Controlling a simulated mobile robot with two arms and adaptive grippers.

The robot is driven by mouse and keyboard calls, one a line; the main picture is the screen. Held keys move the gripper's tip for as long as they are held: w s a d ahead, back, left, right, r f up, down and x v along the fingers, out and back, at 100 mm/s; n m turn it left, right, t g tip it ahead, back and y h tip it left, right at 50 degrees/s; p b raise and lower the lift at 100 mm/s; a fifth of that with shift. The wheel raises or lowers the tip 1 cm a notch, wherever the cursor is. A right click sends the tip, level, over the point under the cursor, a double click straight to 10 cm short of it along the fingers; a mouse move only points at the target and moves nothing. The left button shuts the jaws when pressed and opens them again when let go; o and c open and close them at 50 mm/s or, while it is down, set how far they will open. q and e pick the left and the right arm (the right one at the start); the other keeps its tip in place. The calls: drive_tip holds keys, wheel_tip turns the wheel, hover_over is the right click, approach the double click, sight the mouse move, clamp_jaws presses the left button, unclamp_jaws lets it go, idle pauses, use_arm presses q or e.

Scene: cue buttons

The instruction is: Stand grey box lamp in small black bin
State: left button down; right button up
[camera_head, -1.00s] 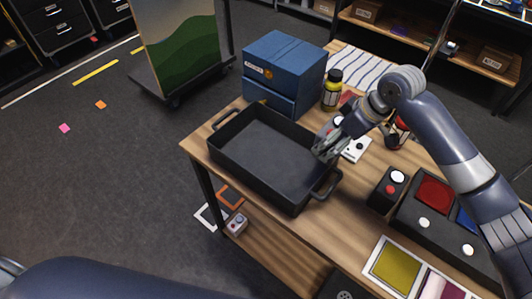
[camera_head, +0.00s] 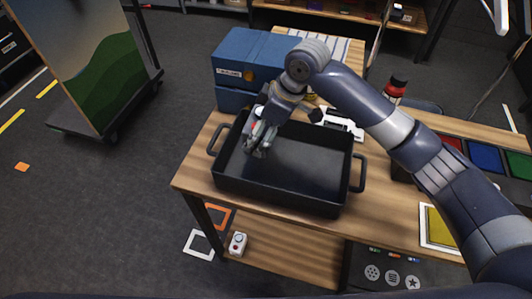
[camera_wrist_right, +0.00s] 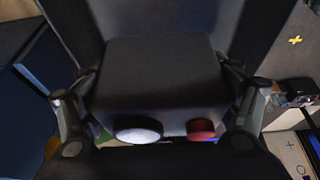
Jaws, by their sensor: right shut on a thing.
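The grey box lamp (camera_wrist_right: 160,85) fills the middle of the right wrist view, with a white dome (camera_wrist_right: 138,132) and a red knob (camera_wrist_right: 200,128) on its near edge. My right gripper (camera_head: 259,140) is shut on it, one finger on each side. In the head view the gripper mostly hides the lamp. The black bin (camera_head: 280,192) is a shallow rectangular pan with two side handles, on the wooden table. The gripper and lamp are over its left half; I cannot tell whether the lamp touches the floor. My left gripper is out of view.
A blue box (camera_head: 262,60) stands behind the bin. A red bottle (camera_head: 395,88) and coloured panels (camera_head: 485,157) are to the right. My right arm crosses above the table's right side. A small white device (camera_head: 237,243) sits on the lower shelf.

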drive_tip(key=shift+d+f, duration=0.2)
drive_tip(key=shift+f, duration=1.25)
wheel_tip(320, 180, down, 3)
drive_tip(key=shift+a+r+p, duration=0.1)
drive_tip(key=shift+a+p, duration=0.05)
drive_tip(key=shift+p, duration=0.35)
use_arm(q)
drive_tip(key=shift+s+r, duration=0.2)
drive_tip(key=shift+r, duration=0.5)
use_arm(e)
drive_tip(key=shift+f, duration=0.45)
drive_tip(key=shift+f, duration=0.1)
drive_tip(key=o, duration=1.4)
drive_tip(key=shift+f, duration=0.1)
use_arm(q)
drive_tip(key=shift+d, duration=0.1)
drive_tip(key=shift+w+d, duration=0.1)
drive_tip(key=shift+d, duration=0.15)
